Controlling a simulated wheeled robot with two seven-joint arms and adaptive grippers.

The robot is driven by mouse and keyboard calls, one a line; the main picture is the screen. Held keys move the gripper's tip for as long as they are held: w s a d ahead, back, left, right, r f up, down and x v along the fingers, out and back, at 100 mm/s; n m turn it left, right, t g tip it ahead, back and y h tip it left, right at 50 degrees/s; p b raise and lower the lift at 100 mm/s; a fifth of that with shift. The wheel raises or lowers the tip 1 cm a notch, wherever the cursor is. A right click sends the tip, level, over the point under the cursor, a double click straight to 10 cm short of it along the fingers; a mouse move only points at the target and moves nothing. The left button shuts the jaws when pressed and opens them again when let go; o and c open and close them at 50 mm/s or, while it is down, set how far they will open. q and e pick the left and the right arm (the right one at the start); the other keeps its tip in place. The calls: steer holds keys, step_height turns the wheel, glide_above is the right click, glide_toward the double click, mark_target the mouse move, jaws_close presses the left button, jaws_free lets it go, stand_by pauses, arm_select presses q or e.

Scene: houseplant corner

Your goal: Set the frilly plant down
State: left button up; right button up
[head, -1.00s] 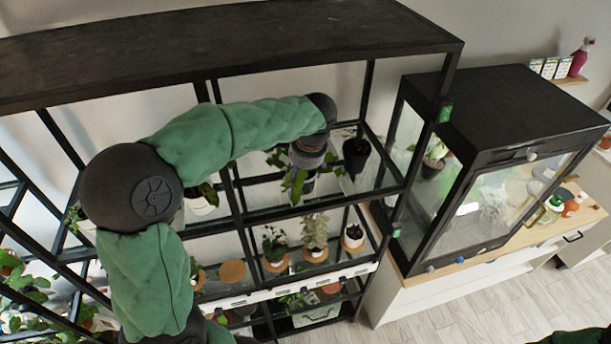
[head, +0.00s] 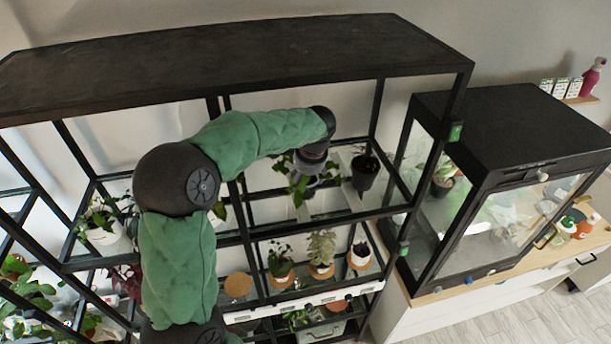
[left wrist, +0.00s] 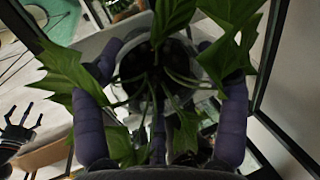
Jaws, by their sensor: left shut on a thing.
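The frilly plant (head: 300,188), with jagged green leaves, is in the upper right bay of the black shelf rack. In the left wrist view its leaves (left wrist: 175,18) spread over a pot (left wrist: 150,95). My left gripper (head: 314,160) is over the plant in the head view. Its purple fingers (left wrist: 160,110) are shut around the pot in the left wrist view. The leaves and my gripper hide the pot's base, so I cannot tell whether it touches the shelf. My right gripper (left wrist: 20,130), dark with its fingers spread, is far off at the left of the left wrist view.
A dark pot (head: 365,172) with a small plant stands just right of the frilly plant. Rack posts and the black top board (head: 230,62) enclose the bay. Several potted plants stand on the shelf below. A glass cabinet (head: 490,215) stands to the right.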

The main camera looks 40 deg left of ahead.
arm_select(q)
steer(key=shift+f, duration=0.4)
stand_by(0.5)
steer(key=o, duration=1.3)
steer(key=shift+p+v, duration=1.4)
steer(key=shift+v, duration=1.4)
